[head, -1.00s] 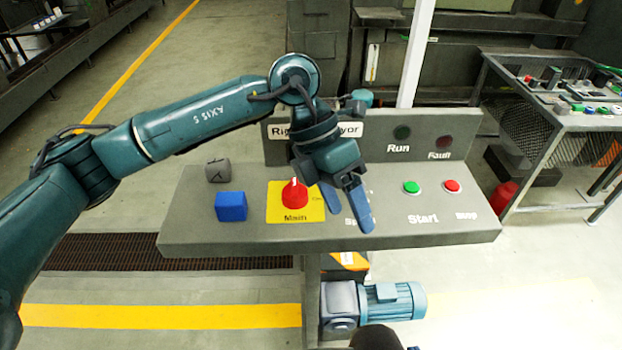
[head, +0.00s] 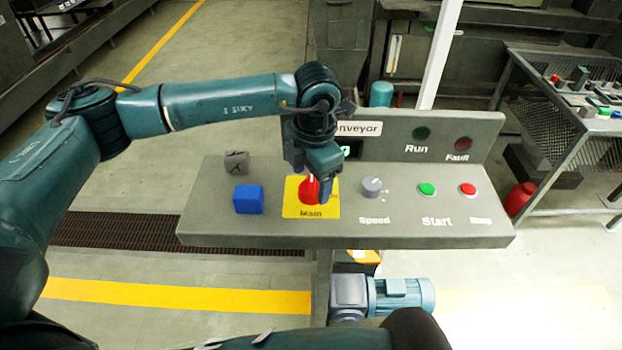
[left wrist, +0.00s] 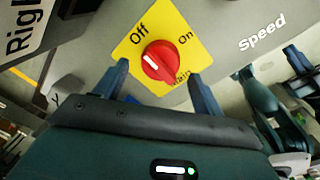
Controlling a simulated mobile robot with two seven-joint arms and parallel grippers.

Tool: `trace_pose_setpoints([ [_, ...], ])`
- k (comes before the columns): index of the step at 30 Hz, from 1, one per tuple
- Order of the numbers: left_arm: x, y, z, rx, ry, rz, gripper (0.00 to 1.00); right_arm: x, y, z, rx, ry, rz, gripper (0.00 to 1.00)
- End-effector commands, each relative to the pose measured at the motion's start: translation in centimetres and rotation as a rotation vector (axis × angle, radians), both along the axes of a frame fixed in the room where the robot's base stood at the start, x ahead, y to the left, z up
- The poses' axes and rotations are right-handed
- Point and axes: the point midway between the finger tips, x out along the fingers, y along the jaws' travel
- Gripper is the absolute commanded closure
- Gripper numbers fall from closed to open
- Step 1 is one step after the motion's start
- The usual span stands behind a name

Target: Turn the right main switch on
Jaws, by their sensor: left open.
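The right main switch is a red round knob (head: 308,190) on a yellow plate (head: 330,211) marked Main, on the grey sloped panel. In the left wrist view the knob (left wrist: 160,62) has a white mark on the side towards the word Off; On is at the upper right of the plate (left wrist: 130,52). My left gripper (head: 319,180) is over the knob and hides part of it. In the left wrist view my left gripper (left wrist: 159,72) is open, one finger on either side of the knob, with gaps between. I cannot tell how far above it the fingertips are.
A grey speed knob (head: 372,187), a green start button (head: 427,189) and a red stop button (head: 467,188) are to the right. A blue cube (head: 248,199) and a grey cube (head: 236,162) lie left of the plate. The upright sign board (head: 390,130) stands behind.

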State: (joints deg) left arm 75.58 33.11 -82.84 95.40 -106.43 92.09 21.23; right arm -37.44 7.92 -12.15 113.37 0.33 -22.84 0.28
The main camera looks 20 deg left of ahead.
Motion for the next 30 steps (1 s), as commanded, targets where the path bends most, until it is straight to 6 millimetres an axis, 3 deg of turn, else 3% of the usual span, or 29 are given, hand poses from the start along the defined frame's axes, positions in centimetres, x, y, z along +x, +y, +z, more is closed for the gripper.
trace_pose_setpoints([
  [6, 0.1, 0.1, -2.1, -0.001, 0.002, 0.001, 0.31, -0.2, 0.0, 0.1, -0.004, 0.008, 0.001, 1.00],
  [16, 0.1, 0.1, -2.5, -0.002, 0.001, 0.000, 0.31, -0.2, -0.1, 0.0, -0.005, 0.009, 0.001, 1.00],
  [30, 0.1, 0.1, -2.4, -0.001, 0.000, 0.000, 0.69, -0.2, -0.1, 0.0, -0.007, 0.010, 0.003, 1.00],
])
